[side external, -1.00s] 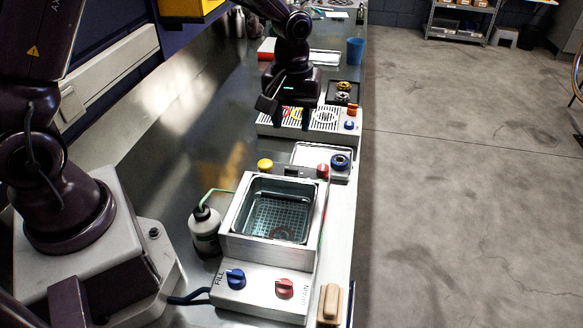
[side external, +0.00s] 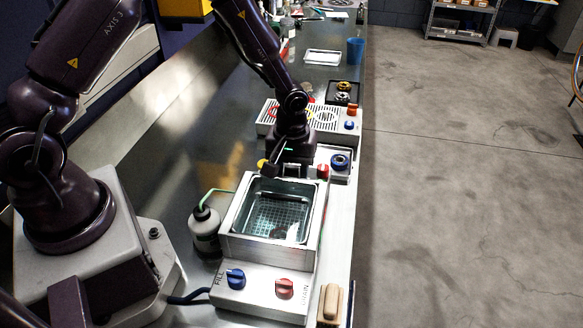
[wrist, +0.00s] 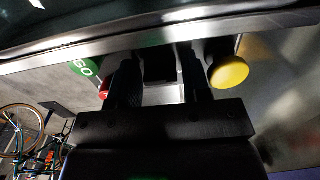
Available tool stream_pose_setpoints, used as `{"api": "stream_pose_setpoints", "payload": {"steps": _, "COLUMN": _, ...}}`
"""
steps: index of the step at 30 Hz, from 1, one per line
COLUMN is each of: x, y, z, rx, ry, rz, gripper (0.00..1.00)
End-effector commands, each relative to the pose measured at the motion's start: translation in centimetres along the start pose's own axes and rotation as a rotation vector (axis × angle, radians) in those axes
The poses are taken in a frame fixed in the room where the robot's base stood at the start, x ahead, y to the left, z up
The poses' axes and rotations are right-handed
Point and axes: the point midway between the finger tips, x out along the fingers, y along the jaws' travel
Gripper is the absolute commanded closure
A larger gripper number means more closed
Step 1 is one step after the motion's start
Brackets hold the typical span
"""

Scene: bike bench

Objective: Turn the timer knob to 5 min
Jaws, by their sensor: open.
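My gripper (side external: 287,174) is open and low over the far end of the tank, left of that knob. In the wrist view my two fingers (wrist: 160,72) point down around a small dark block (wrist: 159,66), with nothing visibly held. A red button (side external: 323,171) lies just right of my gripper. The blue knob does not show in the wrist view.
The open water tank (side external: 228,226) has a blue fill knob (side external: 236,279) and red drain knob (side external: 285,288) in front. A bottle (side external: 206,232) stands left.

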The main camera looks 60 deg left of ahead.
Motion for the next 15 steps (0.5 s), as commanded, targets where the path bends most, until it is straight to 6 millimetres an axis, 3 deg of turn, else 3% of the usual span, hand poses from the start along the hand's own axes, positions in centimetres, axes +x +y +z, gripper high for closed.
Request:
{"api": "stream_pose_setpoints", "payload": {"steps": 4, "x": -0.02, "y": -0.01, "z": -0.01, "rx": 0.000, "ry": 0.000, "rz": 0.000, "gripper": 0.58}}
{"api": "stream_pose_setpoints", "payload": {"steps": 8, "x": -0.03, "y": -0.01, "z": 0.00, "rx": 0.000, "ry": 0.000, "rz": 0.000, "gripper": 0.88}}
{"api": "stream_pose_setpoints", "payload": {"steps": 15, "x": -0.05, "y": -0.01, "z": 0.00, "rx": 0.010, "ry": 0.000, "rz": 0.000, "gripper": 0.90}}
